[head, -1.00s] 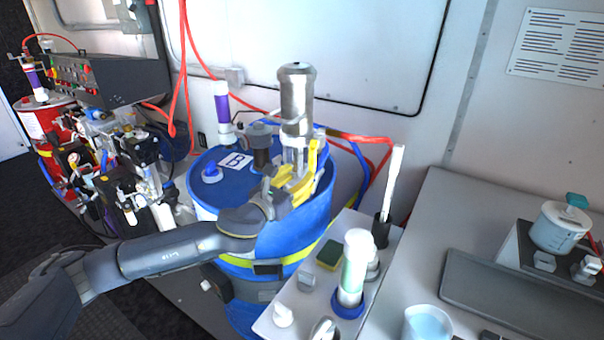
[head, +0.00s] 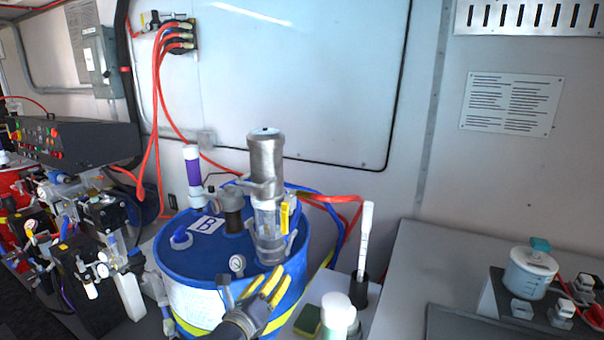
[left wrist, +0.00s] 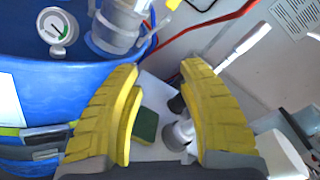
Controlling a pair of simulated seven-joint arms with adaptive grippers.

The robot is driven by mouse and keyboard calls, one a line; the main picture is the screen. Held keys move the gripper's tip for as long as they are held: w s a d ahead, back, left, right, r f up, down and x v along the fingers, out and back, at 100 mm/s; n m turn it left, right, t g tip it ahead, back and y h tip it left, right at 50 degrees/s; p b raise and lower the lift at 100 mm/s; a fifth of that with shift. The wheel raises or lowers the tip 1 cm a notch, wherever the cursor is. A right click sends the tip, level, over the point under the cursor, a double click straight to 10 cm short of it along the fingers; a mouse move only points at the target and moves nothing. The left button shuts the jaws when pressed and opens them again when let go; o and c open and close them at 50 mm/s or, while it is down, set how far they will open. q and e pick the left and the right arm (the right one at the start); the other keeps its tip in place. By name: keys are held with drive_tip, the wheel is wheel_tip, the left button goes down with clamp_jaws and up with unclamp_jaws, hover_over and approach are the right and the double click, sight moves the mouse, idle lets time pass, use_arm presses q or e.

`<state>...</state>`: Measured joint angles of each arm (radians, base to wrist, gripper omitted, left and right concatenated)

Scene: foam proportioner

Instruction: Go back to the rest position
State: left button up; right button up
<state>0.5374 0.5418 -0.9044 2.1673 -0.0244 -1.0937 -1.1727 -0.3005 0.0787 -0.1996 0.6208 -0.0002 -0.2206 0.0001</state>
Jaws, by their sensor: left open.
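My left gripper (head: 264,290) is in front of the upper right side of a blue drum (head: 170,262) marked B. Its yellow fingers stand apart with nothing between them, as the left wrist view (left wrist: 160,115) shows. A metal pump (head: 266,190) stands upright on the drum's lid, behind and apart from the fingers. A pressure gauge (head: 237,263) sits at the pump's left, and it also shows in the left wrist view (left wrist: 56,28). My right gripper is in neither view.
Right of the drum, a bench holds a green and yellow sponge (head: 307,320), a white-capped cylinder (head: 338,316) and a white stick in a black holder (head: 360,285). A white pot (head: 530,272) stands far right. Red hoses (head: 157,110) hang behind. Valve machinery (head: 90,245) crowds the left.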

use_arm(q)
drive_tip(key=s+a+f+n+g+y, duration=0.3)
drive_tip(key=s+a+f+n, duration=0.5)
drive_tip(key=s, duration=0.3)
drive_tip(key=s+a+f+n+g+y, duration=0.3)
drive_tip(key=s+a+f+n+y, duration=0.1)
drive_tip(key=s+a+f+n, duration=0.6)
drive_tip(key=s+a+f+n+g+y, duration=0.3)
drive_tip(key=s+a+f+n, duration=0.3)
drive_tip(key=s, duration=0.6)
drive_tip(key=s+d+f+n+g+h, duration=0.1)
drive_tip(key=s+d+f, duration=0.1)
drive_tip(key=f, duration=0.9)
drive_tip(key=s+d+f+g+h, duration=0.1)
drive_tip(key=d+f, duration=0.1)
drive_tip(key=f, duration=1)
drive_tip(key=s+d+f+n+g+h, duration=0.1)
drive_tip(key=s+d+f, duration=0.15)
drive_tip(key=f, duration=0.85)
drive_tip(key=s+f+n+g+h, duration=0.1)
drive_tip(key=s+f+n+g, duration=0.1)
drive_tip(key=s+f, duration=1.6)
drive_tip(key=shift+s+a+f+g, duration=0.15)
drive_tip(key=shift+s+g, duration=0.25)
drive_tip(key=shift+s, duration=0.5)
